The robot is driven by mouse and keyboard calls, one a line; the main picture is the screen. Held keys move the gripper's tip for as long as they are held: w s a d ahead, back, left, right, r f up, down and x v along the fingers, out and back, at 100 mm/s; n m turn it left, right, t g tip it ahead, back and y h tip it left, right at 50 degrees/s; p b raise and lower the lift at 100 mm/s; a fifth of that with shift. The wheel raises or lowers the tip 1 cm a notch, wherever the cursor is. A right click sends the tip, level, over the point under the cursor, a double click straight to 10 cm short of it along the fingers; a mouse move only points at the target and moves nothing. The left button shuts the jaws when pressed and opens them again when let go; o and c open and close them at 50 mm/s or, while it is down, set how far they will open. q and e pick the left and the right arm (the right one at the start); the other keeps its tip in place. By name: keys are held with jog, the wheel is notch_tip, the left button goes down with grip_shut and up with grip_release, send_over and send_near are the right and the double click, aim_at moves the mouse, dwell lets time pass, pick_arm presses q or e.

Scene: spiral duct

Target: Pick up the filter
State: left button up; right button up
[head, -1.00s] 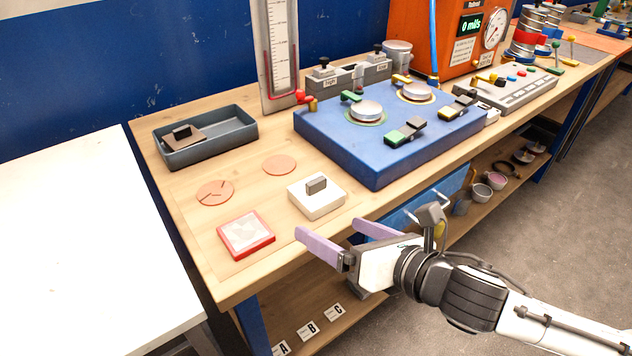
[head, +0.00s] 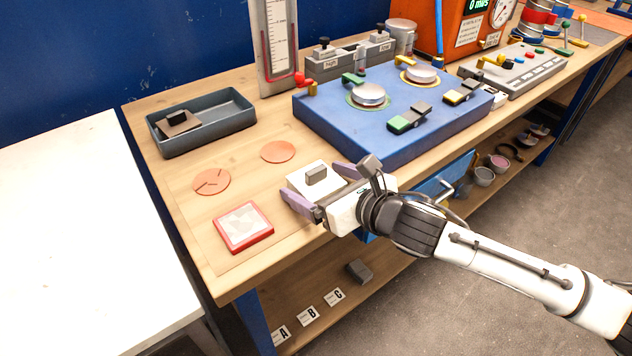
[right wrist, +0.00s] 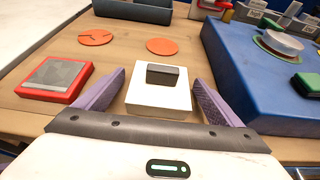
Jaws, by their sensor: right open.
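A low white block with a grey grip on top (head: 302,180) lies on the wooden bench near its front edge. A flat red-framed square with a pale, patterned face (head: 243,227) lies to its left. No label shows which of the two is the filter. My right gripper (head: 311,180) is open with its lilac fingers on either side of the white block. In the right wrist view, the white block (right wrist: 158,103) sits between the spread fingers (right wrist: 160,88), with gaps on both sides. The red-framed square (right wrist: 56,78) is outside the left finger. My left gripper is not in view.
A blue box with dials (head: 350,137) stands close right of the white block. Two orange discs, one slit (head: 212,182) and one plain (head: 278,151), lie behind. A grey tray (head: 228,126) holds a dark-handled piece. A white table (head: 70,240) is at left.

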jog(key=shift+w+a+f, duration=0.15)
jog(key=shift+w+a, duration=0.1)
jog(key=shift+w, duration=0.1)
jog(key=c, duration=1.2)
